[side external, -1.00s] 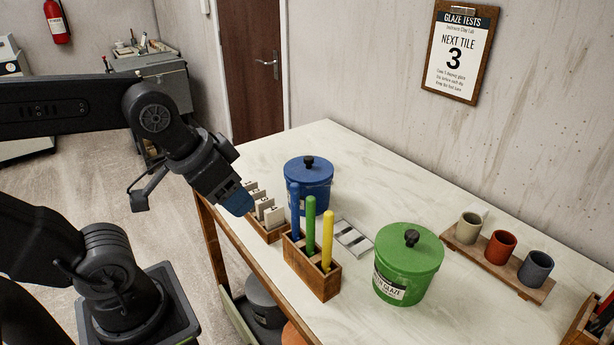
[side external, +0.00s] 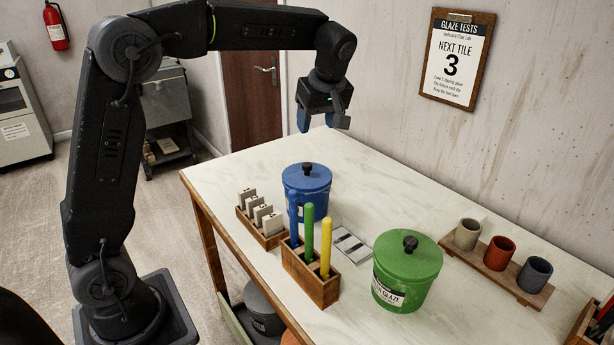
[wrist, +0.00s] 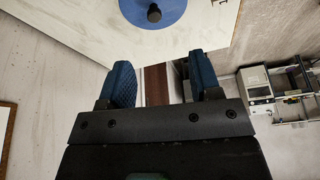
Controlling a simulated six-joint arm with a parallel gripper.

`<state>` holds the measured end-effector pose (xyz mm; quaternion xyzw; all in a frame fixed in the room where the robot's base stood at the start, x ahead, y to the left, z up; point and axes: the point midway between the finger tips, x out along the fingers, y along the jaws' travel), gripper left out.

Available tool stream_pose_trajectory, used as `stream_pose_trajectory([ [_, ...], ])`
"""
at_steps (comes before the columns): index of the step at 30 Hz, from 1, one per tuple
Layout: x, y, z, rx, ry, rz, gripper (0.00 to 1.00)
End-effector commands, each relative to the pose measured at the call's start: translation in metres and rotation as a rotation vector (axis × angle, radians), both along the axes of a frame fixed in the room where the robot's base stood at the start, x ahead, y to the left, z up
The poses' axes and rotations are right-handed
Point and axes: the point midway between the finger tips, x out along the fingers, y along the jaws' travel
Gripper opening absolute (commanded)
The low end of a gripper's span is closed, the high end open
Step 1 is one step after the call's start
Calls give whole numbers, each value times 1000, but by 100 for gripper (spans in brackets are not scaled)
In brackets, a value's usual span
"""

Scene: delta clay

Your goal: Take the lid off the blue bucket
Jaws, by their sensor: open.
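The blue bucket (side external: 306,197) stands on the table with its blue lid (side external: 307,177) on top. The lid has a black knob (side external: 307,168) at its centre. In the wrist view the lid (wrist: 135,12) shows at the top edge, partly cut off, with its knob (wrist: 154,14) visible. My gripper (side external: 322,123) is open and empty, high above the far part of the table, above and apart from the lid. Its two blue fingers (wrist: 163,82) are spread in the wrist view, with nothing between them.
A wooden holder (side external: 310,278) with blue, green and yellow sticks stands in front of the blue bucket. A tile rack (side external: 262,232) is to its left. A lidded green bucket (side external: 405,280) and several cups on a board (side external: 497,274) are to the right. The table's far end is clear.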

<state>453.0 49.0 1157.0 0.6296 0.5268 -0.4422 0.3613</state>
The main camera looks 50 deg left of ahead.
Motion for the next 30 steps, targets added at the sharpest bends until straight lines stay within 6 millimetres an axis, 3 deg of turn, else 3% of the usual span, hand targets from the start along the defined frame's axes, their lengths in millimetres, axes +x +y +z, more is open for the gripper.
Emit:
stream_pose_trajectory([
  [3, 20, 10, -11, 24, -5, 123, 58],
  [7, 27, 16, -18, 37, -11, 183, 58],
  [19, 27, 42, -80, 37, -11, 188, 58],
  [30, 25, 55, -111, 37, -10, 187, 58],
])
